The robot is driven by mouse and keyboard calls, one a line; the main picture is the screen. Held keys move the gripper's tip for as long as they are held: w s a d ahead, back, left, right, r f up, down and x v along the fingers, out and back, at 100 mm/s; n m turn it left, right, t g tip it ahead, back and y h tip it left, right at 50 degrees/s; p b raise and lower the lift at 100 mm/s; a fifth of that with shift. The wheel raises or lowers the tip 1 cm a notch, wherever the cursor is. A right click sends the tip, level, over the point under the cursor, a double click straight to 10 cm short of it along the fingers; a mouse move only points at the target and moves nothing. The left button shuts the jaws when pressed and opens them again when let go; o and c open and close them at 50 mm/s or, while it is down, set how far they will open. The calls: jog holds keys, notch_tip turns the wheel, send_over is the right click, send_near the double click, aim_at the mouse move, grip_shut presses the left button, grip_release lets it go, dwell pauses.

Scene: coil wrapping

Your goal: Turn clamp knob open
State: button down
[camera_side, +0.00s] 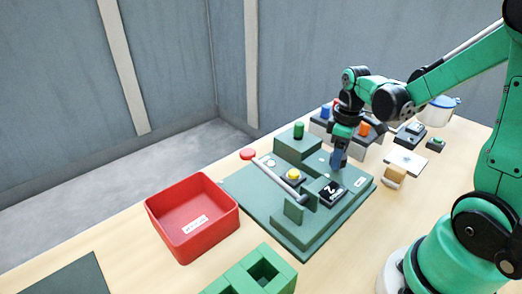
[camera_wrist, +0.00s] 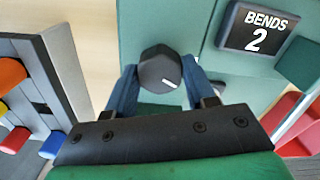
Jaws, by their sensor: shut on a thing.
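The clamp knob (camera_wrist: 160,68) is a dark, many-sided knob with a short white mark on its top, near the middle of the wrist view. My gripper (camera_wrist: 159,76) has its two blue fingers on either side of the knob and is shut on it. In the side view my gripper (camera_side: 338,158) points down at the back right part of the green fixture (camera_side: 318,232), where the knob itself is hidden by the fingers. A display reading "BENDS 2" (camera_wrist: 256,29) sits on the fixture and also shows in the side view (camera_side: 331,192).
A lever with a red knob (camera_side: 248,154) lies across the fixture near a yellow button (camera_side: 293,174). A red bin (camera_side: 192,218) stands to the left and a green block with openings (camera_side: 254,272) in front. A grey rack with coloured pieces (camera_wrist: 58,75) stands beside my gripper.

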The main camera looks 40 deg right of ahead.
jog(key=m, duration=1.2)
jog(key=shift+m, duration=0.3)
dwell(0.4)
jog(key=shift+c, duration=1.4)
grip_release()
jog(key=shift+r, duration=0.1)
jog(key=shift+r, duration=2.7)
